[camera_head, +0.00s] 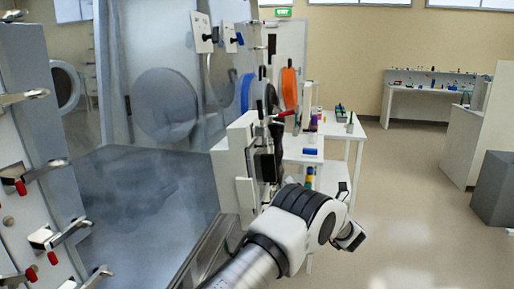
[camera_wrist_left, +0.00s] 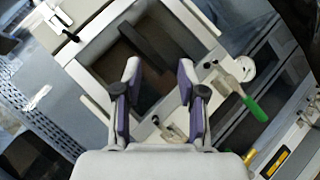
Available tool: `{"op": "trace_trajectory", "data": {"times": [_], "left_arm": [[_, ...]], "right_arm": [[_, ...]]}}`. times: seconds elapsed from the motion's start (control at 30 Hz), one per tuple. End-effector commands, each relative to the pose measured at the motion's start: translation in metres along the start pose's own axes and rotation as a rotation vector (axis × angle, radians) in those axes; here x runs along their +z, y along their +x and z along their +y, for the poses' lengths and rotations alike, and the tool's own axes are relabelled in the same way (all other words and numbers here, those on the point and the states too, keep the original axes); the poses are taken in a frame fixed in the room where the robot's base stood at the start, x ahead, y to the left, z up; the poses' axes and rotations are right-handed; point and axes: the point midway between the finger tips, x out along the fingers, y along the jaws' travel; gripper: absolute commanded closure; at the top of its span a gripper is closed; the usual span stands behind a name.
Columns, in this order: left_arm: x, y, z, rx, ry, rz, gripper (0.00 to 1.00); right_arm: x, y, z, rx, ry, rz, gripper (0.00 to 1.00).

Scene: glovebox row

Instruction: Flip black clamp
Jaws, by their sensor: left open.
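My left gripper (camera_wrist_left: 158,98) is open in the left wrist view. Its two fingers with purple pads stand apart, with nothing between them. Ahead is a pale framed panel (camera_wrist_left: 92,85) with a dark opening. A dark bar (camera_wrist_left: 148,45) crosses the opening beyond the fingertips; I cannot tell whether it is the black clamp's handle. A metal clamp with a green handle (camera_wrist_left: 255,108) is right of the fingers. A small black part (camera_wrist_left: 70,36) is at the panel's upper left. In the head view my left arm shows, but its fingertips cannot be made out. My right gripper is not in view.
The glovebox front with several red-tipped clamps (camera_head: 20,187) is close on the left. A white unit (camera_head: 232,150) stands beside my arm. A white table (camera_head: 340,133) with small items stands behind it. The floor (camera_head: 410,200) on the right is clear up to a grey box (camera_head: 496,190).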

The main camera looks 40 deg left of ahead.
Motion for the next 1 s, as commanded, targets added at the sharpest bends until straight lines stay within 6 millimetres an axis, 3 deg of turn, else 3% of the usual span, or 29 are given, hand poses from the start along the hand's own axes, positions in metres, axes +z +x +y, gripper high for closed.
{"op": "trace_trajectory", "data": {"times": [0.03, 0.1, 0.2, 0.33, 0.47, 0.8, 1.0], "left_arm": [[0.027, 0.017, 0.037, 0.084, -0.182, 0.112, 0.6], [0.052, 0.033, 0.085, 0.176, -0.401, 0.269, 0.6], [0.082, 0.049, 0.14, 0.227, -0.616, 0.435, 0.6], [0.114, 0.066, 0.192, 0.233, -0.776, 0.489, 0.6], [0.117, 0.075, 0.205, 0.235, -0.793, 0.49, 0.6], [0.088, 0.127, 0.207, 0.235, -0.788, 0.488, 0.6], [0.08, 0.138, 0.206, 0.233, -0.79, 0.486, 0.6]], "right_arm": [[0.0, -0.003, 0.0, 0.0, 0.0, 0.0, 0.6], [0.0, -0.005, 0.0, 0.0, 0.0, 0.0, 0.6], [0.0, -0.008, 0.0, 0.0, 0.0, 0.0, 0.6], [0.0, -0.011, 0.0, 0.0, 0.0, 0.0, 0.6], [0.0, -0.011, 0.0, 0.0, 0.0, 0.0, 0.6], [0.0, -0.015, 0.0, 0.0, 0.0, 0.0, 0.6], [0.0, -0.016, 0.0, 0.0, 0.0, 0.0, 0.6]]}}
